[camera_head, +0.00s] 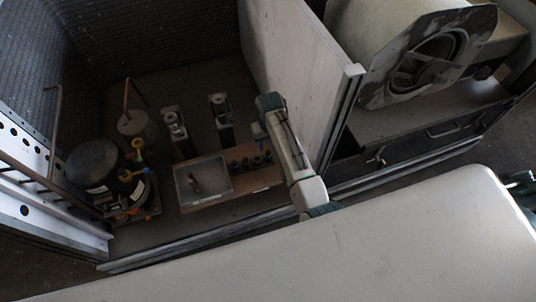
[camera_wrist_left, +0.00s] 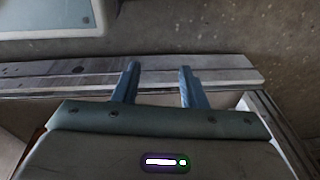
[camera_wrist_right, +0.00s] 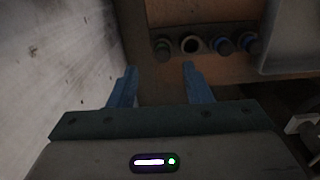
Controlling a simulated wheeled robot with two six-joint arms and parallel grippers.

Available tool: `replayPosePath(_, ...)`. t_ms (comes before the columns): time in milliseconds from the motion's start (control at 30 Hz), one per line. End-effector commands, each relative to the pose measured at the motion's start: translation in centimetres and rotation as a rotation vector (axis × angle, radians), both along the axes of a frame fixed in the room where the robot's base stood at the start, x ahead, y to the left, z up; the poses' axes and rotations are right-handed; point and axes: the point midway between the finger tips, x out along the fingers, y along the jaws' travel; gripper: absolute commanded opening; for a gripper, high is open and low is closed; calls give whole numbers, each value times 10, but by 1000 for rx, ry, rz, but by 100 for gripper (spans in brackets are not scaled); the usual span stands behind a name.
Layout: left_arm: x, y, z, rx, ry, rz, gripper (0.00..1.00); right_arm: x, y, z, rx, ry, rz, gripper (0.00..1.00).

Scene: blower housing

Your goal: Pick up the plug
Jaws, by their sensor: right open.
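The plugs are small dark cylinders in a row on a brown board. In the head view the row (camera_head: 245,163) lies right of a clear tray. In the right wrist view I see one dark plug with a green ring (camera_wrist_right: 162,49), an open round socket (camera_wrist_right: 190,45) and two dark plugs with blue rings (camera_wrist_right: 226,46). My right gripper (camera_head: 259,132) is open and empty, near the row; its fingers (camera_wrist_right: 160,80) also show in the right wrist view, short of the green-ringed plug. My left gripper (camera_wrist_left: 158,78) is open and empty in its wrist view, beside a pale rail.
The clear tray (camera_head: 207,196) holds a reddish-brown piece. A pale panel (camera_head: 298,75) stands close beside my right gripper. A black compressor (camera_head: 92,165) with pipes is at the left. A blower housing (camera_head: 425,60) is at the upper right.

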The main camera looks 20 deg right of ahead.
Motion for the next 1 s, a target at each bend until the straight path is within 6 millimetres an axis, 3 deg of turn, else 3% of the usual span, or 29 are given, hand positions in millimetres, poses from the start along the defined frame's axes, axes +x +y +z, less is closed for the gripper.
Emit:
replayPosePath(400,8,-2,12,0,-7,-2,38,1,3,-51,0,1,-1,45)
replayPosePath(667,11,-2,16,0,-13,-2,38,1,4,-53,0,-1,-1,45)
replayPosePath(900,6,-2,14,0,-4,-1,38,1,4,-53,0,-1,-1,0)
replayPosePath(1000,3,-2,12,-1,2,-1,38,1,4,-53,0,-1,-1,0)
